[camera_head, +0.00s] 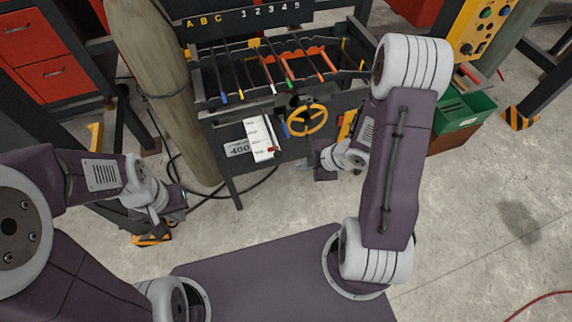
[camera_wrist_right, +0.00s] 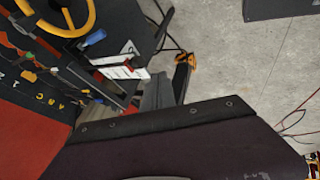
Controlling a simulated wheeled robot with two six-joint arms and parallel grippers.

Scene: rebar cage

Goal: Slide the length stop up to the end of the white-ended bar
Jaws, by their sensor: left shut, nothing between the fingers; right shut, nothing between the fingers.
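The white-ended bar (camera_head: 265,73) lies in the rack among several bars with coloured ends, its white tip toward the front. I cannot tell for certain which part is the length stop. A blue handle (camera_head: 285,129) sits below the rack front beside a yellow handwheel (camera_head: 303,120); the blue handle also shows in the right wrist view (camera_wrist_right: 95,38). My right gripper (camera_head: 322,163) is shut and empty, in front of and below the handwheel, partly hidden by its wrist. My left gripper (camera_head: 178,203) is shut and empty, low at the left, away from the rack.
A white scale sheet (camera_head: 258,136) with a red piece and a plate (camera_head: 237,148) reading 400 are on the bench front. A green bin (camera_head: 462,110) is at the right. Floor at the right is mostly clear.

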